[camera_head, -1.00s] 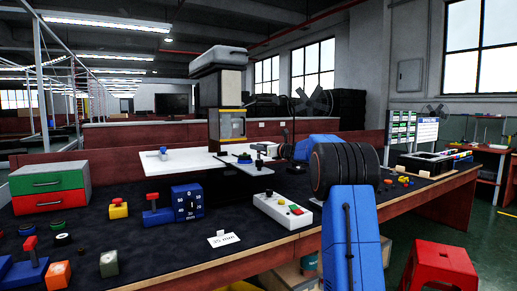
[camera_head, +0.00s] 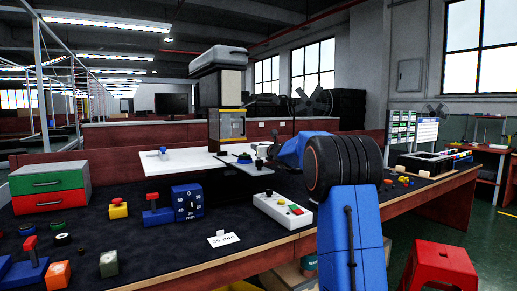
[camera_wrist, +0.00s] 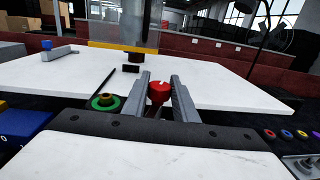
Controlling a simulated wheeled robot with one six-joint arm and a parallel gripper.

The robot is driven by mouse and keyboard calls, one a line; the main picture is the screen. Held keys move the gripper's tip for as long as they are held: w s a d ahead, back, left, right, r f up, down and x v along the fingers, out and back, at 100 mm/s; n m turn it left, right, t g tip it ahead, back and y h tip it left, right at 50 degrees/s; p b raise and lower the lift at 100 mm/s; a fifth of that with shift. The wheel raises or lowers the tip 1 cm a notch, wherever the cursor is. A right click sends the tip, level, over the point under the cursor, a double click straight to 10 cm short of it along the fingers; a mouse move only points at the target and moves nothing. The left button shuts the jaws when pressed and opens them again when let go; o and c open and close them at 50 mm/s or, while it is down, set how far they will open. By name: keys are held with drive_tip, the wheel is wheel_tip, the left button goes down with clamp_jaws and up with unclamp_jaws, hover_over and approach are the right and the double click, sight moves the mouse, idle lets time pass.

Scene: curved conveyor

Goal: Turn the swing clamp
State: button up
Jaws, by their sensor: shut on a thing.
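My gripper (camera_wrist: 160,97) is in the wrist view, its two grey fingers on either side of a red knob (camera_wrist: 159,90) with a pale mark on top. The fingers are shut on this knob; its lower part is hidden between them. A grey bar with a blue knob (camera_wrist: 58,52) lies on the white table at the far left. I cannot tell for sure which part is the swing clamp. In the head view my fingers are mostly hidden behind my arm.
The white table (camera_head: 178,165) carries a machine column (camera_head: 231,125). On the dark bench stand a control box with buttons (camera_head: 283,210), a blue dial block (camera_head: 188,202) and a red-green drawer box (camera_head: 50,187). A red stool (camera_head: 440,265) stands at the lower right.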

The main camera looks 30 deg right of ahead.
drive_tip(key=shift+m+h, duration=1.1)
drive_tip(key=shift+h, duration=0.6)
drive_tip(key=o, duration=1)
drive_tip(key=shift+o, duration=0.2)
drive_tip(key=v, duration=1.7)
drive_tip(key=shift+s+a+r, duration=0.15)
drive_tip(key=shift+s+r, duration=0.05)
drive_tip(key=shift+r, duration=0.15)
